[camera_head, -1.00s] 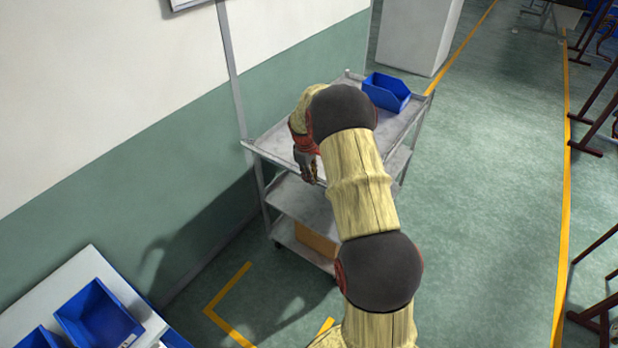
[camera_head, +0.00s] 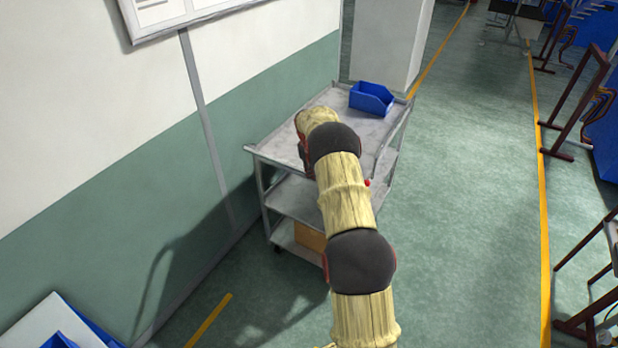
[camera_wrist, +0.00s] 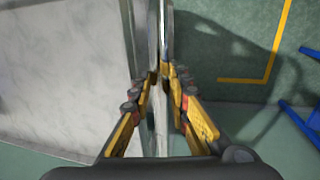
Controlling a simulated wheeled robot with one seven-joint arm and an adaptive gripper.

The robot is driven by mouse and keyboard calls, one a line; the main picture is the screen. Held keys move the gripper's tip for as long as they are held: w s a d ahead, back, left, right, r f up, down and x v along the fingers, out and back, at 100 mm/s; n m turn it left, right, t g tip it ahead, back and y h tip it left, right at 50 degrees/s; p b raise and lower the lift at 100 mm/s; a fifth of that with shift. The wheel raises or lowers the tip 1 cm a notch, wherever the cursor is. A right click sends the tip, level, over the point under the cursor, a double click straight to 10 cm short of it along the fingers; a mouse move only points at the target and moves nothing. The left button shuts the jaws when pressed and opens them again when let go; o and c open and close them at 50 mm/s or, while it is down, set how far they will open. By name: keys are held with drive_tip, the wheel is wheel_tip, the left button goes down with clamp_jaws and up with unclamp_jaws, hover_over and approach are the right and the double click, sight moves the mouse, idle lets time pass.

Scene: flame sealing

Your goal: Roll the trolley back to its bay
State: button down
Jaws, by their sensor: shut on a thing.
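The trolley (camera_head: 285,150) is a grey metal cart with stacked shelves, upright on the floor beside the wall. A blue bin (camera_head: 371,99) stands at the far end of its top, and a brown box (camera_head: 310,237) sits on its lowest shelf. My arm reaches over the near end and hides part of it. In the wrist view my gripper (camera_wrist: 161,78) is shut on the trolley's end rail (camera_wrist: 153,40), with the pale trolley top (camera_wrist: 65,80) to the left. In the head view my fingertips are hidden.
The wall (camera_head: 120,190) runs close along the trolley's left. A white pillar (camera_head: 388,45) stands just beyond its far end. Open floor (camera_head: 465,200) lies right, with dark red frames (camera_head: 580,110) beyond.

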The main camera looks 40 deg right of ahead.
drive_tip(key=shift+w+d+r, duration=0.15)
drive_tip(key=shift+d+r, duration=0.05)
drive_tip(key=shift+d, duration=0.05)
drive_tip(key=c, duration=1.7)
unclamp_jaws()
drive_tip(key=shift+d+f, duration=0.1)
drive_tip(key=shift+f, duration=0.05)
drive_tip(key=r, duration=0.4)
drive_tip(key=a+r, duration=0.1)
drive_tip(key=r, duration=0.2)
drive_tip(key=a+r, duration=0.1)
drive_tip(key=r, duration=0.3)
drive_tip(key=shift+s+a+r, duration=0.15)
drive_tip(key=shift+s+r, duration=0.2)
